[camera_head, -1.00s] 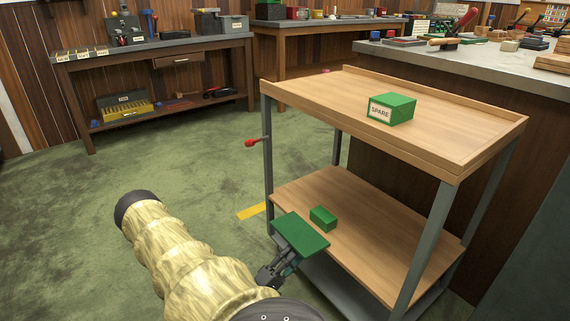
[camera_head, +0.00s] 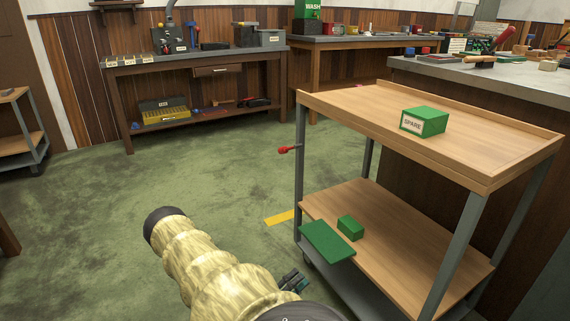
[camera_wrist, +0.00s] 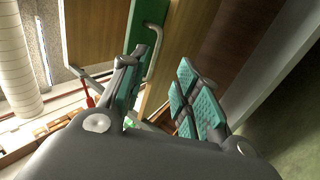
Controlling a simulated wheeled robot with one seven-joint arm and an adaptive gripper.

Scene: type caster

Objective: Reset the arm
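My gripper (camera_head: 293,282) is low in front of the cart, left of and below a flat green panel (camera_head: 327,242). The panel lies at the front left edge of the cart's lower shelf and juts out past it. My gripper is apart from the panel in the head view. In the wrist view my gripper (camera_wrist: 160,95) has its teal-padded fingers spread, with nothing held between them. A green surface with a pale curved handle (camera_wrist: 153,52) shows beyond the left finger. My arm reaches in from the bottom of the head view.
The cart's upper shelf (camera_head: 370,105) holds a green box labelled SPARE (camera_head: 424,121). A small green block (camera_head: 350,227) sits on the lower shelf beside the panel. Open green floor lies to the left.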

